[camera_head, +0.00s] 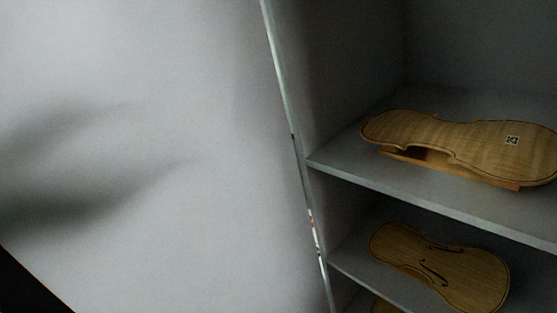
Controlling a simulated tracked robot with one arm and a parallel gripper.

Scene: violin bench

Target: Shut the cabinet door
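A large pale panel (150,70) fills the left half of the view. It looks like the cabinet door standing open, though I cannot tell it surely from the cabinet's side wall. A thin upright edge (282,90) runs down its right side, with small shiny metal bits (313,232) low on it. Right of this edge the cabinet's interior (350,50) is exposed, so the cabinet is open. Soft dark shadows fall on the panel at the left. No handle shows. My gripper is not in view.
On the upper shelf (350,169) a wooden violin plate (465,145) with a small label lies on a wooden support. A violin plate with f-holes (440,268) lies on the shelf below. Part of another wooden piece (384,306) shows at the bottom. The lower left corner is dark.

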